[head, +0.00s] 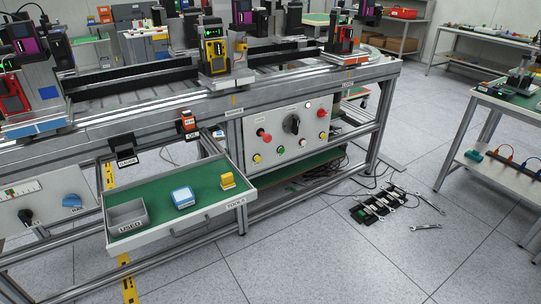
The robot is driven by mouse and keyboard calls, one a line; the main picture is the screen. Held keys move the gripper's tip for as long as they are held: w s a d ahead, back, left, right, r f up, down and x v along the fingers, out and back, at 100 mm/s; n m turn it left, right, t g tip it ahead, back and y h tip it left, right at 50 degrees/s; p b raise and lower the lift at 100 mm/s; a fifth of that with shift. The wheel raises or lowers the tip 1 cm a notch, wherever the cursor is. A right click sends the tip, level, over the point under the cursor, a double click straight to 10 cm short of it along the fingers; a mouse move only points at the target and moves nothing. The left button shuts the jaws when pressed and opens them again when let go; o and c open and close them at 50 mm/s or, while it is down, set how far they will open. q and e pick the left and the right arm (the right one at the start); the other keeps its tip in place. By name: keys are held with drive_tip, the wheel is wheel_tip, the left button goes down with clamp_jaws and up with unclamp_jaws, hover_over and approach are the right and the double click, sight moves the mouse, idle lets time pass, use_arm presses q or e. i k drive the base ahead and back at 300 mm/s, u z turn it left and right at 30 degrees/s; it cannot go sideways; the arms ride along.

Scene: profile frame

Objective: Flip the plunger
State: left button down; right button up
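I cannot tell for sure which part is the plunger. A white control panel (288,128) under the profile frame carries a black rotary knob (291,124), a red knob on the left (264,135) and several small coloured buttons. A small orange and black device (188,124) sits on the front of the frame, left of that panel. A black holder (125,153) hangs to its left. A second panel at the lower left has a black knob (27,216) and a blue knob (72,201). Neither of my grippers is in view.
An open green-lined drawer (160,215) juts out, holding a grey bin (127,216), a blue-white block (183,197) and a yellow block (228,181). Black parts, cables and wrenches (376,205) lie on the floor. A side table (508,120) stands right.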

sight(267, 138)
drive_tip(key=z, duration=0.3)
drive_tip(key=i, duration=0.4)
drive_tip(key=z, duration=1)
drive_tip(key=i, duration=1)
drive_tip(key=u, duration=0.55)
drive_tip(key=i, duration=0.9)
drive_tip(key=u, duration=0.95)
